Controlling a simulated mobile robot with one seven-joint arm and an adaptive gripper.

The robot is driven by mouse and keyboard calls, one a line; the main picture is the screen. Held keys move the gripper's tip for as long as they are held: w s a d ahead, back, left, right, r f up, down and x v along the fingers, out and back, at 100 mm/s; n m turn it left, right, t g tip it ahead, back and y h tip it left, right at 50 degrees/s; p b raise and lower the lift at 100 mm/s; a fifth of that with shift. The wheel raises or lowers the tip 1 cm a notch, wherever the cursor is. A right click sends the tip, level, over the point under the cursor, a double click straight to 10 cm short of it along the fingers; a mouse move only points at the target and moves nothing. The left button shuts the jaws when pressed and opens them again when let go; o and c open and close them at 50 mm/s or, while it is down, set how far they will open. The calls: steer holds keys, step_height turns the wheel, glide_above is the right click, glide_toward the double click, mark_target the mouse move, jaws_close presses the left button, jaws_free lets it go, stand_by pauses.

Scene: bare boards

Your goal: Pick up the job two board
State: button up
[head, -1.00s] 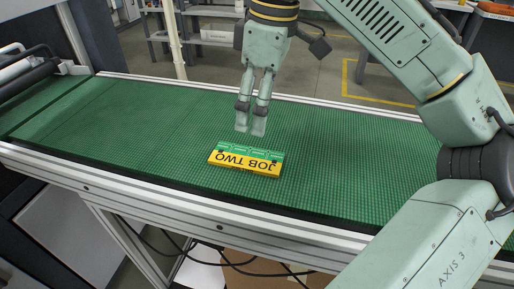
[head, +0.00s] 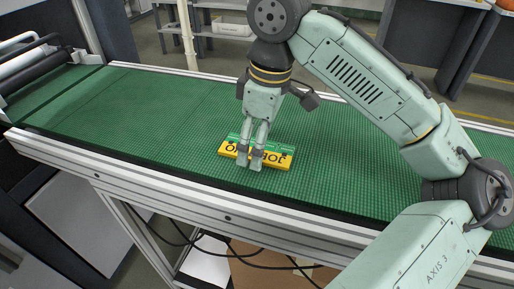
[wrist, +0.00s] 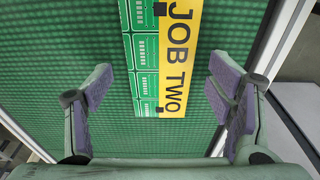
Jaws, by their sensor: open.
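The job two board (head: 280,159) is a flat piece, yellow along one long side with black "JOB TWO" lettering and green on the other. It lies on the green conveyor belt, partly hidden behind my gripper in the head view. In the wrist view the board (wrist: 178,58) runs from the top edge down to between the fingers. My gripper (head: 249,164) is open and points down over the board. Its fingers (wrist: 160,92) stand on either side of the board's near end, with a gap on each side. I cannot tell the exact height above the belt.
The green belt (head: 150,110) is bare around the board. A metal rail (head: 190,201) runs along its near edge and another along the far edge. Rollers (head: 30,70) stand at the far left. A cardboard piece (head: 262,270) and black cables are below the belt.

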steer(key=shift+c, duration=0.4)
steer(key=c, duration=1.2)
steer(key=shift+o, duration=0.2)
steer(key=shift+r, duration=0.15)
